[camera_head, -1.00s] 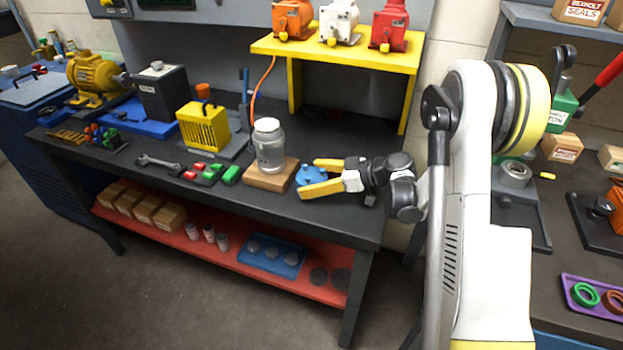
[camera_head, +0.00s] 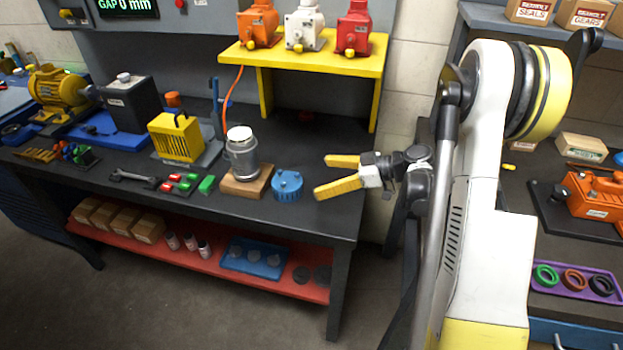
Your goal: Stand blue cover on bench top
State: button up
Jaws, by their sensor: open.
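The blue cover (camera_head: 287,185) is a round, ribbed blue cap. It rests on the black bench top (camera_head: 215,210), right of a wooden block (camera_head: 246,184) that carries a grey jar (camera_head: 241,157). My gripper (camera_head: 339,175) has yellow fingers spread wide, pointing left. It is empty and appears to the right of the cover, with a visible gap between them. In this view I cannot tell its exact height above the bench.
A yellow shelf (camera_head: 300,58) with orange, white and red units stands behind. Red and green pieces (camera_head: 180,183) and a wrench (camera_head: 135,177) lie left of the block. A yellow slotted box (camera_head: 176,138) stands further left. Bare bench lies in front of the cover.

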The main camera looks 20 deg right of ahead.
jog(key=shift+s+a+r, duration=0.15)
jog(key=shift+a+r, duration=0.05)
jog(key=shift+r, duration=0.2)
jog(key=s+a+r+m+g+h, duration=0.2)
jog(key=s+a+r+m+h, duration=0.35)
jog(key=s+a+r, duration=0.25)
jog(key=s+r+m+h, duration=0.1)
jog(key=s+m+h, duration=0.1)
jog(key=s, duration=0.5)
jog(key=s+r+m+t+h, duration=0.1)
jog(key=s+r+m+h, duration=0.1)
jog(key=s, duration=0.6)
jog(key=shift+s+a+m+h, duration=0.15)
jog(key=shift+a+m+h, duration=0.05)
jog(key=shift+m+h, duration=0.5)
